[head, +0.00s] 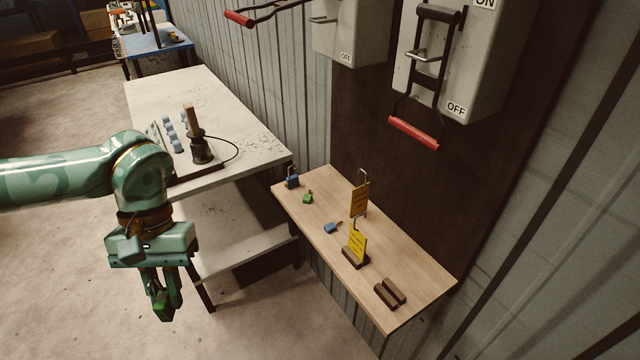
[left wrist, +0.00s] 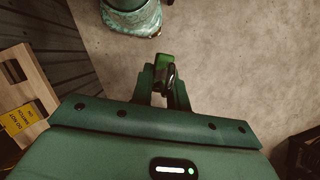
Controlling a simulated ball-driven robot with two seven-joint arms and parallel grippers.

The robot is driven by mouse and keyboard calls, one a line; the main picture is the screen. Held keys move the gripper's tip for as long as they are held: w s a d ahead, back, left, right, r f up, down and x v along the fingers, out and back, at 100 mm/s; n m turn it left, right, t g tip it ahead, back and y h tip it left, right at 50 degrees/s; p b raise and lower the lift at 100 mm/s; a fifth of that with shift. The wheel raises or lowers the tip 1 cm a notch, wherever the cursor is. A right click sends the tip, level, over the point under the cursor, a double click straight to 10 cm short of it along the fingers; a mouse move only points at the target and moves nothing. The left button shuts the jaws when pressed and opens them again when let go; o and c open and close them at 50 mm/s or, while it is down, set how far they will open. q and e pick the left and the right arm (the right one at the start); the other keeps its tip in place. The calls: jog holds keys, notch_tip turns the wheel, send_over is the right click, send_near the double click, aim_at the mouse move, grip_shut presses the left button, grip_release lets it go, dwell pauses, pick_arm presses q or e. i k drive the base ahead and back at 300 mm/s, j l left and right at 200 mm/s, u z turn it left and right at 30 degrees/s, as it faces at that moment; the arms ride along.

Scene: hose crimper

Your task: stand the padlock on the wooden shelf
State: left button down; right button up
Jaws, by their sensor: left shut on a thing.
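A green padlock (head: 159,301) hangs between the fingertips of my left gripper (head: 163,303), above the floor and left of the wooden shelf. The left wrist view (left wrist: 164,63) shows its green body and a dark metal part beside it. My left gripper is shut on it; the fingers hide part of the lock. The wooden shelf (head: 420,272) runs along the wall, apart from the gripper, and a corner of it shows in the left wrist view (left wrist: 35,88). My right gripper is in neither view.
A white table (head: 210,95) stands behind. The shelf's front right is bare.

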aim_at(316, 213)
jog(key=i+j+z, duration=0.1)
jog(key=i+z, duration=0.25)
jog(key=i+j+z, duration=0.15)
jog(key=z, duration=0.8)
